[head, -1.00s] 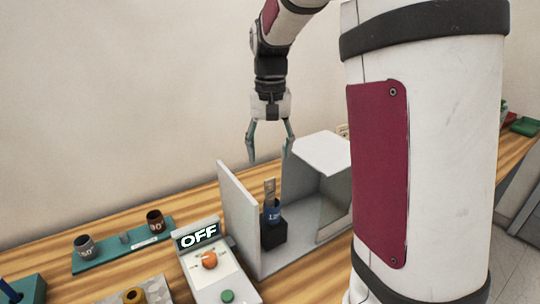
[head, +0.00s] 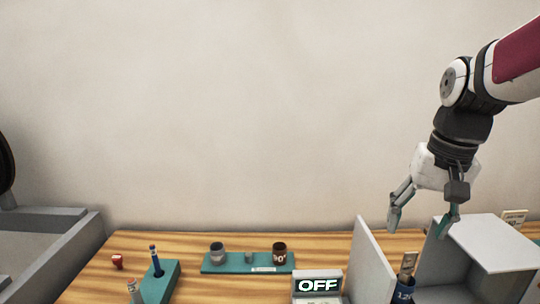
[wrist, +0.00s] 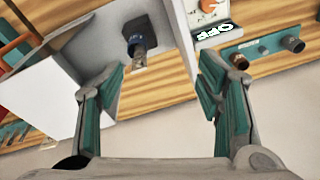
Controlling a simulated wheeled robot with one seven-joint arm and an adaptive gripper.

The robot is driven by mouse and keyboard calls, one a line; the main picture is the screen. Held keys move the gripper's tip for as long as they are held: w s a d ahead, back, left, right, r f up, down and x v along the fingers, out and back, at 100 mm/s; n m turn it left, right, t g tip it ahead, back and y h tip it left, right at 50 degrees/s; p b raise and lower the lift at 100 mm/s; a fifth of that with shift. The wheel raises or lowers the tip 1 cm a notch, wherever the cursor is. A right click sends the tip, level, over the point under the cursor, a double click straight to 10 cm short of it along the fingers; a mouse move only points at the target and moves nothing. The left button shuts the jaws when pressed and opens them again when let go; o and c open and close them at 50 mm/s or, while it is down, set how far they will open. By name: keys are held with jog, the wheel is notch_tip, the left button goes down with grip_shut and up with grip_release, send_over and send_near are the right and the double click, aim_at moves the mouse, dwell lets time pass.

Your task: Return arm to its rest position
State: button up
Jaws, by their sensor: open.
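My gripper (head: 419,222) is open and empty, in the air above the grey box-like enclosure (head: 490,238) at the right of the head view. Its two teal-padded fingers stand wide apart in the wrist view (wrist: 160,88), with nothing between them.
A control box with an OFF display (head: 318,286) stands left of the enclosure. A teal rack (head: 228,266) holds small cups. A teal block (head: 160,284) with a blue tool is further left. A grey bin (head: 70,238) is at far left. The air above is clear.

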jog(key=s+a+n+t, duration=0.2)
jog(key=s+a, duration=0.1)
jog(key=s, duration=0.4)
jog(key=s+a+n+t, duration=0.1)
jog(key=s+a+n, duration=0.1)
jog(key=s+a, duration=0.2)
jog(key=s, duration=0.3)
jog(key=shift+s+a+r+t, duration=0.2)
jog(key=shift+a+t, duration=0.1)
jog(key=shift+t, duration=0.1)
jog(key=shift+c, duration=0.2)
